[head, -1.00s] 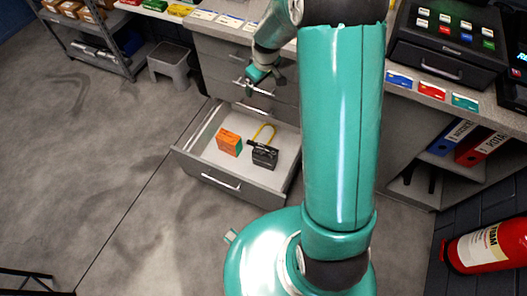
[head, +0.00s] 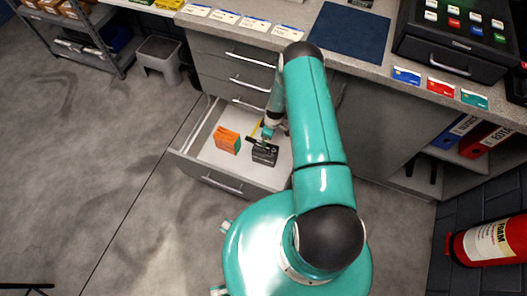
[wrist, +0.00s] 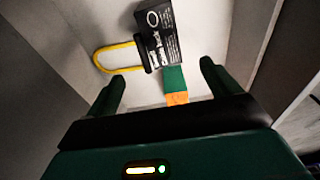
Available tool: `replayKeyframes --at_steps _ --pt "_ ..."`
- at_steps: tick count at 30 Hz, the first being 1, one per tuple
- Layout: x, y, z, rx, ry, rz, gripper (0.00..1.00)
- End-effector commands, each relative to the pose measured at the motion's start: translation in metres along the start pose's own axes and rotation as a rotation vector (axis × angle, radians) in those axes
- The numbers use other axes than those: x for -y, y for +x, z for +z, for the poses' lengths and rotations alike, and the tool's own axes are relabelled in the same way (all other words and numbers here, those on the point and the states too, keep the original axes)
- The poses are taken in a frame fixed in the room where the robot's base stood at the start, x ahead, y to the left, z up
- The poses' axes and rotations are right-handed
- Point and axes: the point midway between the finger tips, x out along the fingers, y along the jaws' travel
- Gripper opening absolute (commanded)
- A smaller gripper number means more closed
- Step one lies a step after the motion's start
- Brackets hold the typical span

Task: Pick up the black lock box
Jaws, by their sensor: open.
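The black lock box (head: 264,156) lies in the open bottom drawer (head: 208,181). It has a yellow shackle, which shows clearly in the wrist view. My gripper (head: 263,141) is over the drawer, close to the box. In the wrist view, the black lock box (wrist: 162,36) with white print is ahead of my gripper (wrist: 164,82). The two green fingers are spread apart with nothing held between them. An orange and green carton (head: 228,140) stands in the drawer to the left of the box; part of it shows in the wrist view (wrist: 176,92).
Closed drawers (head: 250,71) and the counter (head: 285,46) are above and behind. A grey stool (head: 159,56) stands at the left. A red extinguisher (head: 492,240) is at the right. The floor before the drawer is open.

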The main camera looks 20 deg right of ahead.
Motion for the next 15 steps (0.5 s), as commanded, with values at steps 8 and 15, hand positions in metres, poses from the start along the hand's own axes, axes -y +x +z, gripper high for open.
replayKeyframes --at_steps 8,15 --pt "0.007 0.033 0.008 0.003 -0.007 -0.005 0.88" --pt "0.008 0.073 0.009 0.004 -0.008 -0.005 0.88"
